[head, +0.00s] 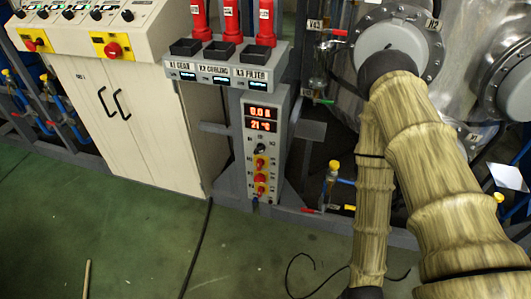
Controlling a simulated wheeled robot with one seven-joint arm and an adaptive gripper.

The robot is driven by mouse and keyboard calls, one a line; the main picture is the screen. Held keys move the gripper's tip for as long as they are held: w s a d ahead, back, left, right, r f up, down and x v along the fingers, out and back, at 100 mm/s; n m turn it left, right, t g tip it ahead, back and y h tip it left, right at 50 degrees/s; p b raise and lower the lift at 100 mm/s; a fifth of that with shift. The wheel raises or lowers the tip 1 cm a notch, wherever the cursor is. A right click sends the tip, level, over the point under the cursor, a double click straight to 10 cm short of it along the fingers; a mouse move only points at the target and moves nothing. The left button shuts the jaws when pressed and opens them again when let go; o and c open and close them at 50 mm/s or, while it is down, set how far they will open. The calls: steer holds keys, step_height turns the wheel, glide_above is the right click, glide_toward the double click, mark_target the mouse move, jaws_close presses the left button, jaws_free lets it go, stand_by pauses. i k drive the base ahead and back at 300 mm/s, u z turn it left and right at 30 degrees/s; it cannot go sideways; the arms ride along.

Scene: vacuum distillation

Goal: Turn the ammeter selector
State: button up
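The ammeter panel (281,130) is a narrow grey upright box in the middle of the head view. Its upper display (261,112) reads about 0.0 A in orange, and a second display (261,126) below reads about 21 °C. A small dark selector knob (260,148) sits under the displays with tiny labels around it. Its pointing direction is too small to tell. My tan, folded arm is at the right, apart from the panel in the picture. My gripper is not in view.
A grey shelf (229,58) with labelled boxes and red cylinders is above the panel. A cream cabinet (135,120) stands left, metal vessels (455,65) right. Small valves (331,172) stick out right of the panel. Green floor (140,235) in front is mostly clear, with a loose black cable (312,262).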

mark_target(261, 148)
steer(key=z, duration=1.45)
steer(key=k, duration=1.2)
steer(key=u, duration=2.05)
steer(key=i, duration=0.5)
steer(key=z, duration=0.1)
